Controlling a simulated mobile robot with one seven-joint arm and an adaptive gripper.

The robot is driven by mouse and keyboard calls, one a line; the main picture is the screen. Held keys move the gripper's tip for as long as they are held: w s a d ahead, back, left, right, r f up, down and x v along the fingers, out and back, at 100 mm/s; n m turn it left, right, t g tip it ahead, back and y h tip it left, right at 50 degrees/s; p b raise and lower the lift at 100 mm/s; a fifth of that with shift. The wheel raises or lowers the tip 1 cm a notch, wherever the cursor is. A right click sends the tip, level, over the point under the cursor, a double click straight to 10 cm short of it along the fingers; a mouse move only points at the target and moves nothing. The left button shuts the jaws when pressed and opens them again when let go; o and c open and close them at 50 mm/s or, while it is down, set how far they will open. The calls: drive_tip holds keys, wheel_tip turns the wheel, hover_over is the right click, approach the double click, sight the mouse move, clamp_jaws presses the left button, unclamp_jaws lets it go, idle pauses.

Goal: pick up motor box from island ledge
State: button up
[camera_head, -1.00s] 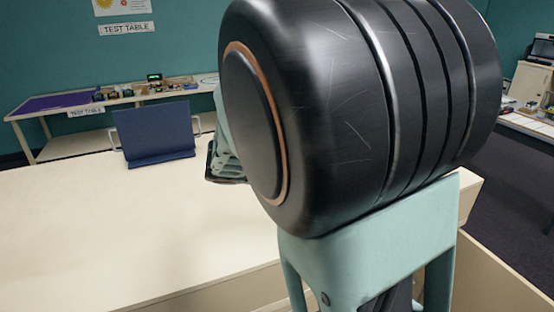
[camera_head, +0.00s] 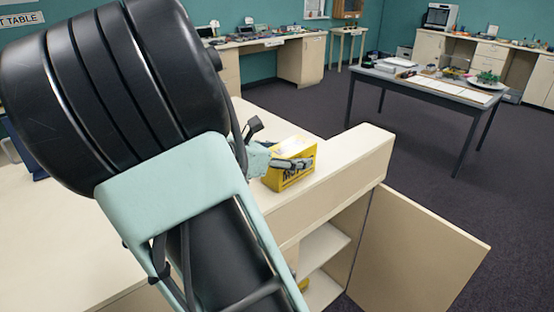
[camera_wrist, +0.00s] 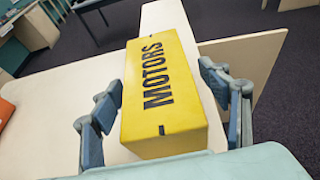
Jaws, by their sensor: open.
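The motor box (camera_head: 300,150) is a yellow box standing on the raised ledge (camera_head: 350,153) of the island, near its right end. In the wrist view the box (camera_wrist: 165,90) shows the dark word MOTORS on its face. My gripper (camera_head: 290,164) is at the box in the head view, partly hidden by my arm. In the wrist view my gripper's fingers (camera_wrist: 168,100) are open, one on each side of the box, with a visible gap on both sides.
A cabinet door (camera_head: 415,250) hangs open below the ledge's right end, beside shelves (camera_head: 322,245). A grey table (camera_head: 430,85) with papers and parts stands behind to the right. Dark carpet lies between.

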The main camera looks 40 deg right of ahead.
drive_tip(key=shift+d+f, duration=0.1)
drive_tip(key=shift+d, duration=0.15)
drive_tip(key=shift+w, duration=0.1)
drive_tip(key=c, duration=1.8)
